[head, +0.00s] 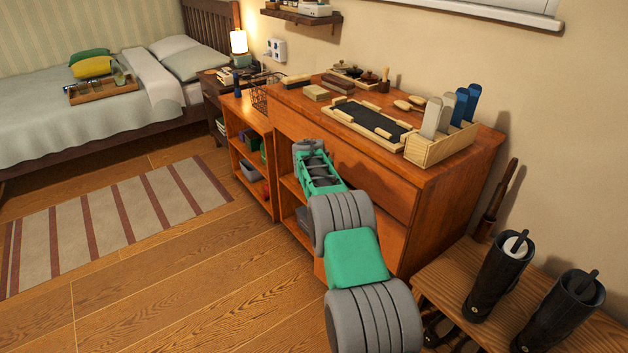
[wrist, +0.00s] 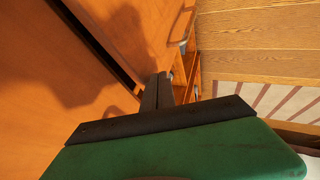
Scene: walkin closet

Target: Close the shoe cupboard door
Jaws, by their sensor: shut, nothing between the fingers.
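The orange-brown wooden shoe cupboard (head: 458,170) stands against the right wall. Its broad upper front panel (head: 365,180) shows beside my arm. Below it, part of the lower front looks open, with shelf boards visible; my arm hides much of this, so I cannot tell the door's exact angle. My gripper (head: 309,147) is at the cupboard's front, toward its left end.
A low open shelf unit (head: 233,107) adjoins the cupboard on the left. A shoe tray (head: 368,139) and a brush box (head: 432,151) sit on top. The floor by the striped rug (head: 115,222) is clear.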

